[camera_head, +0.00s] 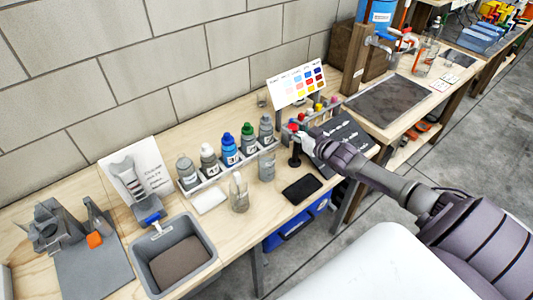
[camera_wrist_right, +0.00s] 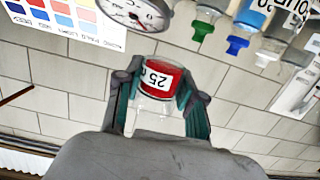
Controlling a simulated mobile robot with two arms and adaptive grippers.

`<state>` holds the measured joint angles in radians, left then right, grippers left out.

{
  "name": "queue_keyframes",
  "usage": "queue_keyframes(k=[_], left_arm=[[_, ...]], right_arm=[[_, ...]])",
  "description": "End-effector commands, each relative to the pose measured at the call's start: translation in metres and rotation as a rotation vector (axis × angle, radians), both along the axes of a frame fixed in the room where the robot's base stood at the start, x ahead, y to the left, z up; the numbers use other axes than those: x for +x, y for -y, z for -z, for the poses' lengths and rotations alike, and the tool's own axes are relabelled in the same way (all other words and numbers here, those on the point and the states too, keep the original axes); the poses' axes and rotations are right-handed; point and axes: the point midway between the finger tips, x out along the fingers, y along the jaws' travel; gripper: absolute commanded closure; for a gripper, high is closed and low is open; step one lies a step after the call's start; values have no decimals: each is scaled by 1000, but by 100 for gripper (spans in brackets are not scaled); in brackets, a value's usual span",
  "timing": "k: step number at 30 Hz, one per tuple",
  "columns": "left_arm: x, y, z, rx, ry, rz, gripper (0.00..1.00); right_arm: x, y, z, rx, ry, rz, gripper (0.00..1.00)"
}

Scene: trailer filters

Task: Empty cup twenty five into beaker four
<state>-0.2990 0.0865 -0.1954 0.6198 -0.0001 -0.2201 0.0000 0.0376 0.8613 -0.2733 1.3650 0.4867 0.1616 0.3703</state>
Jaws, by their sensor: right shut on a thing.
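My right gripper (camera_head: 299,133) comes in from the right and is shut on a small clear cup with red contents, cup twenty five (camera_head: 293,127). In the right wrist view, which is upside down, cup twenty five (camera_wrist_right: 161,80) sits between both fingers (camera_wrist_right: 160,97). Its label reads 25, and the red fills the end towards the bench. The cup is held above the bench, about upright. A clear glass vessel (camera_head: 239,196) stands on the bench to the left; I cannot read a number on it, so I cannot tell whether it is beaker four. My left gripper is out of view.
A rack (camera_head: 225,172) of capped bottles stands left of the gripper. A colour chart (camera_head: 297,86) and small coloured-top containers stand behind it. A black pad (camera_head: 301,189) lies in front. A grey tub (camera_head: 199,262) is at the front left. A round dial (camera_wrist_right: 138,14) shows near the cup.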

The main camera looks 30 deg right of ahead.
Motion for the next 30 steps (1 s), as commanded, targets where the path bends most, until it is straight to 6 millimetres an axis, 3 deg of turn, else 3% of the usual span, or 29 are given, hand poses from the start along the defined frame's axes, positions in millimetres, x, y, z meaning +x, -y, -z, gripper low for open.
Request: queue_keyframes(k=[21, 30], left_arm=[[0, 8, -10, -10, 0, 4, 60], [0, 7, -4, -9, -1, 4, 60]], right_arm=[[6, -26, 18, -319, -63, -8, 95], [9, -39, 30, -466, -91, -11, 95]])
